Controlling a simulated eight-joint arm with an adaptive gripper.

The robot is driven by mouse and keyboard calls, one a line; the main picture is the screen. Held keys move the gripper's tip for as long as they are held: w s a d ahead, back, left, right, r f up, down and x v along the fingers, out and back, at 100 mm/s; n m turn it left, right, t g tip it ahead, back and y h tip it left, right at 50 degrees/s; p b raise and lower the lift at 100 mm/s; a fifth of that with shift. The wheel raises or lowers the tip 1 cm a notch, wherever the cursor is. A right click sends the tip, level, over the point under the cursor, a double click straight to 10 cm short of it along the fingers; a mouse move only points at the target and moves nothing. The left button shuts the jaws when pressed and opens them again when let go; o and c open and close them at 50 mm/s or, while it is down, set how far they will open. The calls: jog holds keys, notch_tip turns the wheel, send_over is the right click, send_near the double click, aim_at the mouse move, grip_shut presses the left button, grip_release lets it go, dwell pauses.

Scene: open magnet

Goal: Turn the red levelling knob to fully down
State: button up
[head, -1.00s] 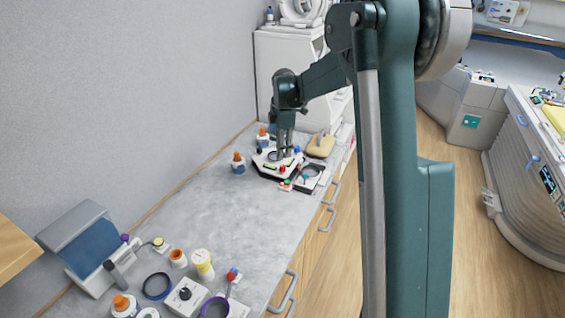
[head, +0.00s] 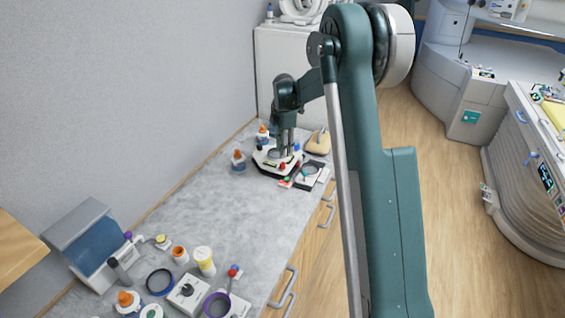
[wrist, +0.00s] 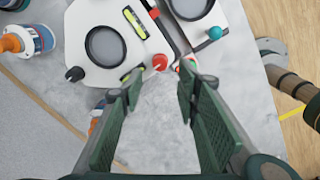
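The white levelling platform (wrist: 82,18) with a dark ring, bubble vials and small knobs fills the upper left of the wrist view. It stands on the far counter in the head view (head: 265,163). The red levelling knob (wrist: 159,62) sits at its near right corner in the wrist view and shows small in the head view (head: 283,166). My gripper (wrist: 160,84) is open and empty. Its two fingertips are spread, with the red knob just beyond the gap between them. I cannot tell their height above it.
A black knob (wrist: 75,74) is on the platform's left corner. A second white device with a teal knob (wrist: 215,32) and another red part (wrist: 187,66) lie close on the right. An orange-capped bottle (wrist: 22,40) stands left.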

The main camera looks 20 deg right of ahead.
aim_at(283, 163)
jog(key=shift+f, duration=0.1)
jog(key=shift+w+f, duration=0.1)
jog(key=shift+f, duration=3.7)
jog(key=c, duration=0.9)
